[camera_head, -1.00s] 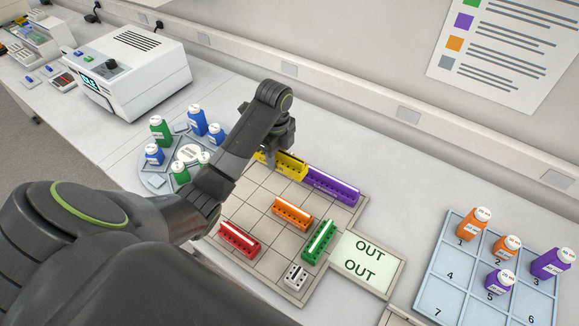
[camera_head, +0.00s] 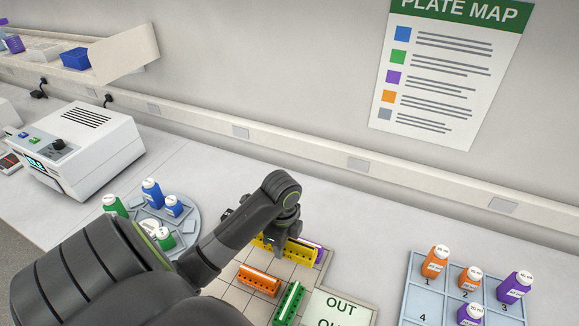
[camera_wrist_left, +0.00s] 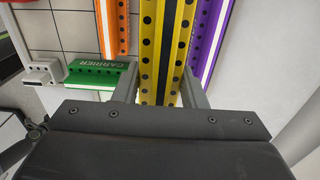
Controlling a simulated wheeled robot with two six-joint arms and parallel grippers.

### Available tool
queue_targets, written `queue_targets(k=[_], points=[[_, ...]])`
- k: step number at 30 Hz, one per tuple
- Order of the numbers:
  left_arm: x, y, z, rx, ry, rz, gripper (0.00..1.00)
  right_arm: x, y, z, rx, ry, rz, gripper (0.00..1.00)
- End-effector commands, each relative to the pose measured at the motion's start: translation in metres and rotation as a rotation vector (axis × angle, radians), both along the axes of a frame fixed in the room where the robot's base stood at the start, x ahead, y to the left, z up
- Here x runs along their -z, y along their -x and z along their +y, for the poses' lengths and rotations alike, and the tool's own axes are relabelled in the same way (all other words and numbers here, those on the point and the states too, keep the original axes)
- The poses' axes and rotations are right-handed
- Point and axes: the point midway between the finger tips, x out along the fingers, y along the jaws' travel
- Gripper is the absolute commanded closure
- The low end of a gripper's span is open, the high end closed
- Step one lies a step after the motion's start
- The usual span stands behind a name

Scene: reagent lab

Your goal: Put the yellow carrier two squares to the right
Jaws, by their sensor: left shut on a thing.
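My left gripper (camera_head: 283,238) is shut on the yellow carrier (camera_head: 300,251), a long bar with a row of dark holes. The yellow carrier also shows between the fingers in the left wrist view (camera_wrist_left: 150,35). In the head view it covers most of the purple carrier (camera_head: 319,247), which lies beside it in the wrist view (camera_wrist_left: 208,45). Whether the yellow carrier is clear of the gridded board (camera_head: 240,297) is hard to tell. My right gripper is not in view.
An orange carrier (camera_head: 259,282) and a green carrier (camera_head: 288,304) stand on the board, nearer than the yellow one. The OUT plate (camera_head: 338,306) adjoins the board. A round bottle rack (camera_head: 184,213) is at left, a numbered bottle tray (camera_head: 422,302) at right.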

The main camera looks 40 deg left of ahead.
Motion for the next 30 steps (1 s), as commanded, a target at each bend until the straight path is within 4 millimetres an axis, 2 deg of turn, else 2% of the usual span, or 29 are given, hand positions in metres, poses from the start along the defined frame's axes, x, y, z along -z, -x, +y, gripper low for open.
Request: queue_targets(k=[1,9,17,24,30], points=[[0.012,0.000,0.000,0.000,0.000,0.000,0.90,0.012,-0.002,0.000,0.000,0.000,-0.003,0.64],[0.049,-0.001,0.000,0.002,0.000,-0.001,0.90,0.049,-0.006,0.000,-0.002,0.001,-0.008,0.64],[0.060,-0.001,0.000,0.002,0.000,-0.001,0.90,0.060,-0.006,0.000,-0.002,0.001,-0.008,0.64],[0.091,0.000,0.000,0.002,0.000,0.001,0.90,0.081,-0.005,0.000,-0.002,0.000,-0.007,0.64],[0.090,-0.001,0.000,0.003,0.000,-0.001,0.90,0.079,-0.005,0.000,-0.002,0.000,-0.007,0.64]])
